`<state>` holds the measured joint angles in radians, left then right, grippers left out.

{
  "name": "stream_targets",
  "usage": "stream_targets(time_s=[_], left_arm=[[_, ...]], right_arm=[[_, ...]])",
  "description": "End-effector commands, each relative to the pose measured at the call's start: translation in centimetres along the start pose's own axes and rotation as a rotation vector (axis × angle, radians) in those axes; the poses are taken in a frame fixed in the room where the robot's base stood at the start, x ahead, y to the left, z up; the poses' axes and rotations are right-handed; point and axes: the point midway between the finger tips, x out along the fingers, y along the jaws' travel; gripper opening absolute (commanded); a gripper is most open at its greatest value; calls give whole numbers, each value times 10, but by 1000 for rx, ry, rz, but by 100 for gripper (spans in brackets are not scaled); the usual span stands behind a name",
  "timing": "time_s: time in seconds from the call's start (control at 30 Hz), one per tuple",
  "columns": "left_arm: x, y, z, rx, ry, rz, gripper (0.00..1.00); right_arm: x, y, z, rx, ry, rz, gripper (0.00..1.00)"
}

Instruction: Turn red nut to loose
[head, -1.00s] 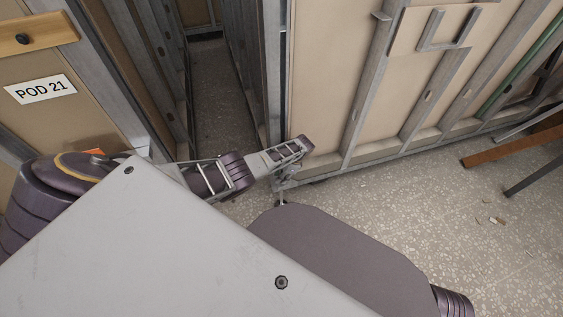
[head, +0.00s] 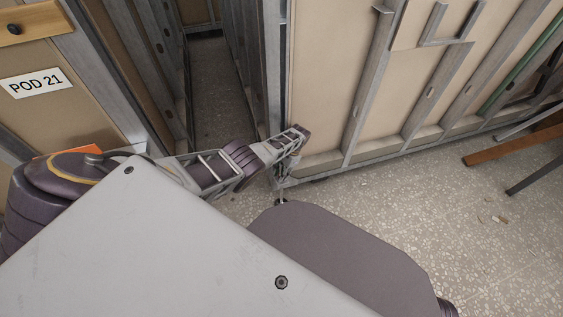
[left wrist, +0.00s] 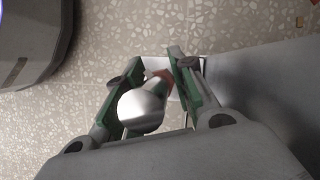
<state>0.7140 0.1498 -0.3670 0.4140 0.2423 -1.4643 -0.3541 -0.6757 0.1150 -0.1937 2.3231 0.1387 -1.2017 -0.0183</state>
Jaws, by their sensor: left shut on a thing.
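The red nut (left wrist: 160,77) shows as a small red-brown piece in the left wrist view, partly hidden between green fingers. My left gripper (left wrist: 159,64) is shut on it. A shiny round metal part (left wrist: 142,109) lies between the fingers, nearer the camera. In the head view my left arm (head: 215,168) reaches toward the lower corner of the beige pod (head: 340,80); the nut and fingers cannot be made out there. A small foot (head: 281,201) shows below that corner. My right gripper is not seen.
A metal-framed wall with a POD 21 label (head: 36,83) stands at the left. A narrow gap (head: 220,90) runs between the pods. Speckled floor (head: 480,235) is open at the right, with small debris. A brown beam (head: 512,146) lies at the far right.

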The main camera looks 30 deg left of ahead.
Motion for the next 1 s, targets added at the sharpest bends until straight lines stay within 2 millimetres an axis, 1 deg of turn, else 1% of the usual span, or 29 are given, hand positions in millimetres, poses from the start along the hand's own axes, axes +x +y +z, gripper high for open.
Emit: stream_targets(time_s=[0.17, 0.2, 0.37, 0.77, 1.0], left_arm=[[2, 1, 2, 1, -6, 2, 2], [2, 1, 2, 1, -6, 2, 27], [2, 1, 1, 1, -4, 1, 47], [0, 0, 0, 10, -1, -4, 47], [-1, 0, 1, 84, -1, -36, 47]], right_arm=[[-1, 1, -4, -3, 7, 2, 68], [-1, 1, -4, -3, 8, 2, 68], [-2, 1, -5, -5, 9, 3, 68], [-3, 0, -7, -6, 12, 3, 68], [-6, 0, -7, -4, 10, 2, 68]])
